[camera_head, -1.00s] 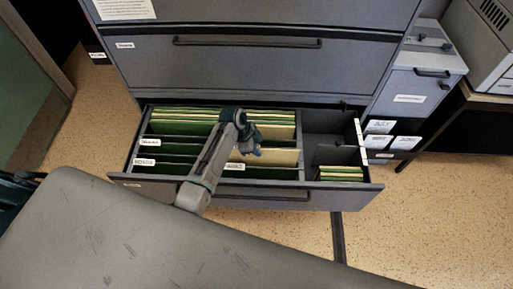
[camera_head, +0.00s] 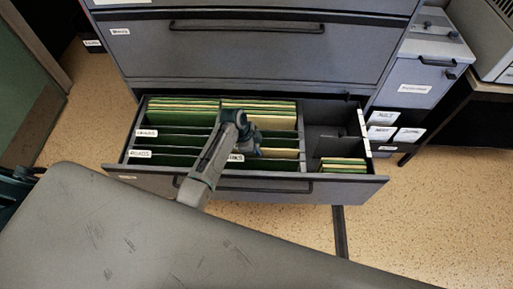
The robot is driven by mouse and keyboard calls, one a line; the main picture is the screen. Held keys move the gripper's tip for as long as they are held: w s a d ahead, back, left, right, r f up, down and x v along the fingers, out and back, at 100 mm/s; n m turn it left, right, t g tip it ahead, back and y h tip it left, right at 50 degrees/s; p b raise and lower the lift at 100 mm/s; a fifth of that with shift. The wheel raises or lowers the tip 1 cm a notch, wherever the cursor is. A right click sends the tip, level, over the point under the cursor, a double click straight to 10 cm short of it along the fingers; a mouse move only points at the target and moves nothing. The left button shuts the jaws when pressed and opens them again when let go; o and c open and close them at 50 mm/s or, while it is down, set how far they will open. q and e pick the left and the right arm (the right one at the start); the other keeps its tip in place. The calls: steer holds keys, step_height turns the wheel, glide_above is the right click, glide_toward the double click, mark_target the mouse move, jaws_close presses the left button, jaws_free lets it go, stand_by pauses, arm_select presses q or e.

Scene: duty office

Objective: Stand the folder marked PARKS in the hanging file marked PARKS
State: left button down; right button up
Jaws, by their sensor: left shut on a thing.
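The hanging file marked PARKS is in the front row of the open drawer. Its white tab (camera_head: 237,158) is partly covered by my arm, so only its last letters read. My left gripper (camera_head: 252,146) is over this part of the drawer, shut on a cream folder (camera_head: 281,153). The folder's upper edge shows to the right of the jaws, low between the green files. Its lower part is hidden behind the green front file, and its mark is not readable. I cannot tell if it rests on the file's bottom. My right gripper is not in view.
The drawer (camera_head: 345,187) is pulled out of the grey cabinet (camera_head: 240,55). Other hanging files, one marked ROADS (camera_head: 140,154), fill its left and back. A divided right compartment holds more folders (camera_head: 342,163). A grey top (camera_head: 180,235) fills the lower left foreground.

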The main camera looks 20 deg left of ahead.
arm_select(q)
steer(key=shift+f, duration=0.1)
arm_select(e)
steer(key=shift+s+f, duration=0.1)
arm_select(q)
steer(key=c, duration=1.5)
jaws_free()
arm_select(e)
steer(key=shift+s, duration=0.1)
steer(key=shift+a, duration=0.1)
